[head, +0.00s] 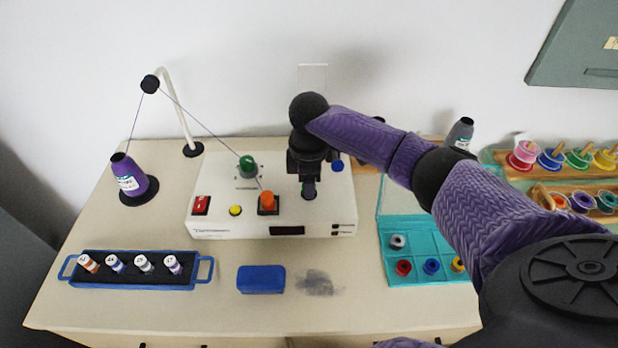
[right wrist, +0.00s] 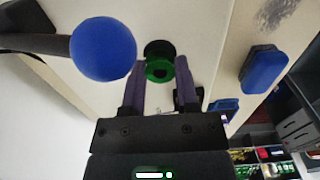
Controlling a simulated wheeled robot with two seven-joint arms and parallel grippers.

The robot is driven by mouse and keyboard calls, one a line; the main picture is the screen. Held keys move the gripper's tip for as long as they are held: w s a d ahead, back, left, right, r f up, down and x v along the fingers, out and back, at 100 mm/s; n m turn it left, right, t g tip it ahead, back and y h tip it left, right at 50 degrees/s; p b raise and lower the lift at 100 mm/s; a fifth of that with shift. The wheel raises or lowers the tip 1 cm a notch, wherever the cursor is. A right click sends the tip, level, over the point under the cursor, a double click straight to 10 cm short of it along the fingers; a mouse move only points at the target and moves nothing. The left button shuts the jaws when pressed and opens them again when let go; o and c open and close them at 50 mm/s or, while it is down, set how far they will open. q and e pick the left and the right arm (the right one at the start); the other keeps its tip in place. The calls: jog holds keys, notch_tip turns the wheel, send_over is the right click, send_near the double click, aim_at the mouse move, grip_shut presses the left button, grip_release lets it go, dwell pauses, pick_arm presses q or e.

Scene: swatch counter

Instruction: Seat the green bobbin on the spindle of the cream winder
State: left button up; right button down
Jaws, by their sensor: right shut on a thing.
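The cream winder (head: 312,222) stands at the middle of the counter, with a red switch, yellow button, orange block, green-topped part and blue knob. My right gripper (head: 308,190) points down over its right half, just left of the blue knob (head: 337,165). In the right wrist view, the green bobbin (right wrist: 159,69) is between the fingertips, and the gripper is shut on it. The blue knob (right wrist: 103,48) looms large beside the fingers. The spindle is hidden, so I cannot tell whether the bobbin is around it or above it. My left gripper is not in view.
A purple thread cone (head: 130,180) stands left, its thread running over a curved guide (head: 180,105) to the winder. In front are a blue-handled rack (head: 140,285) and blue block (head: 262,279). A teal bobbin case (head: 397,225) and wooden spool racks (head: 490,173) are at right.

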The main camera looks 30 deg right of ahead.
dwell(0.3)
jog(key=shift+c, duration=1.4)
grip_release()
notch_tip(320, 180, up, 10)
jog(key=p, duration=0.3)
jog(key=shift+f, duration=0.15)
